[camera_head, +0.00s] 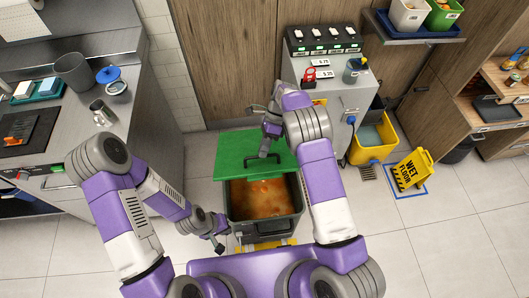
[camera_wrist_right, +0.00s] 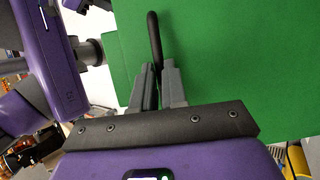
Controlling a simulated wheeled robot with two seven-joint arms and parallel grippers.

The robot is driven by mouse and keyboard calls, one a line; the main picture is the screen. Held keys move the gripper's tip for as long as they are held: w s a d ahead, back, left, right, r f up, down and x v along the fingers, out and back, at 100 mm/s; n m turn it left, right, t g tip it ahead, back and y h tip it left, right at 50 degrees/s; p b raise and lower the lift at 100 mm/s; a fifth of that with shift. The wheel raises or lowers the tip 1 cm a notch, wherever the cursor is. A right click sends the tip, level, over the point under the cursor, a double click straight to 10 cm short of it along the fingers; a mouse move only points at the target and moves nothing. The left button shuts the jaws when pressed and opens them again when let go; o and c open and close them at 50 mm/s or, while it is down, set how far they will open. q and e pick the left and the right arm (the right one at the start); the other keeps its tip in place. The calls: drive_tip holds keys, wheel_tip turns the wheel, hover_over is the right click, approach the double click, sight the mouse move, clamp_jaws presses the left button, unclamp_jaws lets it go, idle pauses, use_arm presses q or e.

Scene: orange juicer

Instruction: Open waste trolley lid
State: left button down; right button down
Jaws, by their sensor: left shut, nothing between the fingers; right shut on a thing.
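The waste trolley (camera_head: 290,226) is a dark bin with orange waste (camera_head: 258,203) visible inside it. Its green lid (camera_head: 232,152) is raised at the far side, leaving the front of the bin uncovered. My right gripper (camera_head: 263,153) is at the lid. In the right wrist view, my right gripper (camera_wrist_right: 158,72) is shut on the black bar handle (camera_wrist_right: 153,32) that stands out from the green lid (camera_wrist_right: 240,60). My left gripper (camera_head: 217,242) is shut and empty, low beside the trolley's left front corner. I cannot tell whether it touches the trolley.
A steel counter (camera_head: 150,110) stands at the left. A grey cabinet with a control panel (camera_head: 325,38) stands behind the trolley to the right. A yellow bucket (camera_head: 375,150) and a wet floor sign (camera_head: 412,170) are to the right. The floor at front right is clear.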

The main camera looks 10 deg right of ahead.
drive_tip(key=shift+w+f, duration=0.15)
drive_tip(key=shift+w, duration=0.1)
drive_tip(key=c, duration=1.6)
unclamp_jaws()
drive_tip(key=o, duration=0.4)
drive_tip(key=shift+w+f, duration=0.15)
drive_tip(key=shift+w, duration=0.1)
drive_tip(key=shift+o, duration=0.2)
drive_tip(key=shift+s, duration=0.1)
drive_tip(key=v, duration=0.7)
drive_tip(key=shift+r, duration=0.3)
drive_tip(key=shift+d, duration=0.15)
